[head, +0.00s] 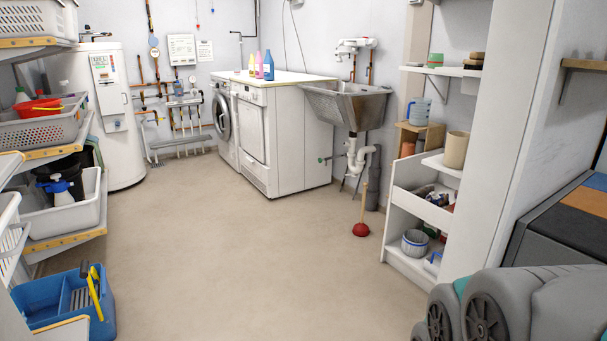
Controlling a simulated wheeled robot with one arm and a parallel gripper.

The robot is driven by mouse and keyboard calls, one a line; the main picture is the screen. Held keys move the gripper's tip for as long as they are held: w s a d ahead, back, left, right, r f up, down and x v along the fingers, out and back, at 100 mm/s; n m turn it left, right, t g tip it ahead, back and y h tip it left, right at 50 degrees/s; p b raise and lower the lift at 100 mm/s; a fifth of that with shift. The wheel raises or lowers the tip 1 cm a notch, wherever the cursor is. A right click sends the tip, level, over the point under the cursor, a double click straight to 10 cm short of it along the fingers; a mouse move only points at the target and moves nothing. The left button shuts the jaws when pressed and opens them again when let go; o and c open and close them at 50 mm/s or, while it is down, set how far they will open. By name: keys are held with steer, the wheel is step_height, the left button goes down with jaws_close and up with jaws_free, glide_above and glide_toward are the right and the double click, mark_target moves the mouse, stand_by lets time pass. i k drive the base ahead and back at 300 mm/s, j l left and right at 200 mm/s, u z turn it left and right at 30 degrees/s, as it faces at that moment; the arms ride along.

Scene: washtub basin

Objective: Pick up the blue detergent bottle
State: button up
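The blue detergent bottle (268,66) stands upright on the white worktop (290,77) over the washing machines, at the far side of the room. It is the rightmost of a small row of bottles there. A pink bottle (258,64) stands close beside it on the left, and a yellow bottle (251,63) stands left of that. The blue bottle looks small from here, and its lower part is clear of anything in front. My gripper is not in view.
The beige floor (230,240) is open up to the machines. A metal sink (345,103) adjoins them on the right, with a red plunger (361,228) on the floor. A blue caddy (60,300) sits front left; grey wheeled bins (540,305) stand front right. Shelves line both sides.

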mark_target(268, 63)
steer(key=i+u, duration=0.35)
steer(key=i, duration=0.2)
steer(key=i+u, duration=0.35)
steer(key=i, duration=0.25)
steer(key=i+l+u, duration=0.3)
steer(key=i, duration=0.95)
steer(key=i+j+z, duration=0.1)
steer(key=i, duration=0.6)
steer(key=i+j, duration=0.15)
steer(key=i, duration=0.55)
steer(key=i+j+z, duration=0.25)
steer(key=i+z, duration=0.15)
steer(key=i+j+z, duration=1.3)
steer(key=j, duration=0.4)
steer(key=j+z, duration=0.1)
steer(key=j, duration=0.4)
